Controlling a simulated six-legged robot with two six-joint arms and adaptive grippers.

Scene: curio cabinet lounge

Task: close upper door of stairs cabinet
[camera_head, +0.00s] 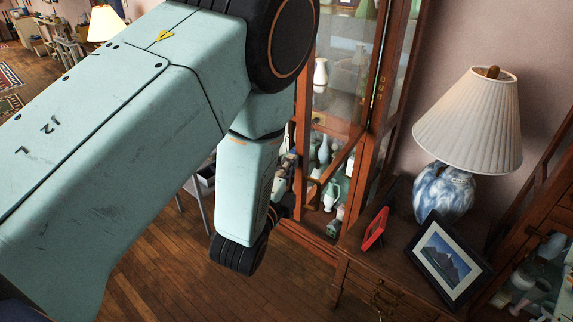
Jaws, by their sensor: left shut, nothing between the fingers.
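A tall wooden cabinet with glass panes (377,130) stands right of centre, with vases and small ceramics on its shelves. Its glazed upper door (348,75) has a reddish-brown frame and brass hinges; my arm covers its left part, and I cannot tell how far it stands open. My left arm crosses the view from the left and bends down in front of the cabinet. My left gripper (286,204) is mostly hidden behind the wrist, near the cabinet's lower left; it is shut and empty. I cannot tell whether it touches the cabinet. My right gripper is out of view.
A low wooden chest (385,285) stands at right, bearing a blue-and-white lamp (443,192), a framed mountain picture (449,259) and a small red frame (376,228). Another glazed case (540,270) is at far right. Wooden floor (190,285) is bare below my arm.

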